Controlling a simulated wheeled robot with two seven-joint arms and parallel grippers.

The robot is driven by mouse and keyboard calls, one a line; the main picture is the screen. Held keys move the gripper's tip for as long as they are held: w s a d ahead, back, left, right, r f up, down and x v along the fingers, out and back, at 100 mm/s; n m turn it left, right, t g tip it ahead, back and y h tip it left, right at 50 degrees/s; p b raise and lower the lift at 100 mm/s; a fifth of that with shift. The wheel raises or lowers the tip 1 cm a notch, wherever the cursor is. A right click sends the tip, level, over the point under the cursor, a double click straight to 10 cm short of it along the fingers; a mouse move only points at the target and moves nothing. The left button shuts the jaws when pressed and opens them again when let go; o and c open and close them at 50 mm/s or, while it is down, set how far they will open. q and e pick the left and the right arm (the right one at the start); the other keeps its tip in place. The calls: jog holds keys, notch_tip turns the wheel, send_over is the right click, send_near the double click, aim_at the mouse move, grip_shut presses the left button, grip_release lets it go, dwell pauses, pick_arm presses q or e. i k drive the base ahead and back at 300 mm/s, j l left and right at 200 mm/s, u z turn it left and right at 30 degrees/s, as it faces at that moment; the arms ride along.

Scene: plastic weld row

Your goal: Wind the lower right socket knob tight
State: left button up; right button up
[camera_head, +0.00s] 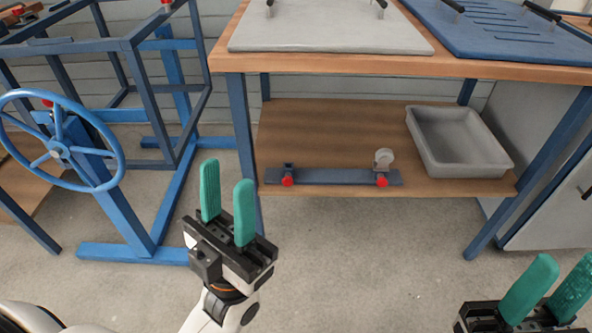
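Small red knobs show in several places, and I cannot tell which one is the lower right socket knob. One red knob (165,4) is at the top edge on the blue tube frame (130,45). Another red knob (47,103) is partly hidden behind the blue handwheel (57,150). A left red knob (288,181) and a right red knob (382,181) sit on a dark bar (335,177) on the bench's lower shelf. My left gripper (228,198) is open and empty, in front of the bench's left leg. My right gripper (551,283) is open and empty at the lower right.
The wooden bench (310,66) carries a grey plate (330,30) and a blue slotted plate (500,35). A grey bin (460,140) stands on its lower shelf (320,120). Blue legs and floor beams stand left of my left gripper. The concrete floor (350,265) between my grippers is clear.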

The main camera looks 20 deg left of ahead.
aim_at(382, 183)
jog(key=i+l+u, duration=0.1)
jog(key=l+u, duration=0.3)
jog(key=i+l+u, duration=0.1)
jog(key=l+u, duration=1.15)
jog(key=k+l, duration=0.1)
jog(key=l, duration=0.3)
jog(key=k+l+u, duration=0.1)
jog(key=l, duration=0.3)
jog(key=k+l, duration=0.15)
jog(key=l, duration=0.25)
jog(key=k+l, duration=0.1)
jog(key=l, duration=0.25)
jog(key=u, duration=0.05)
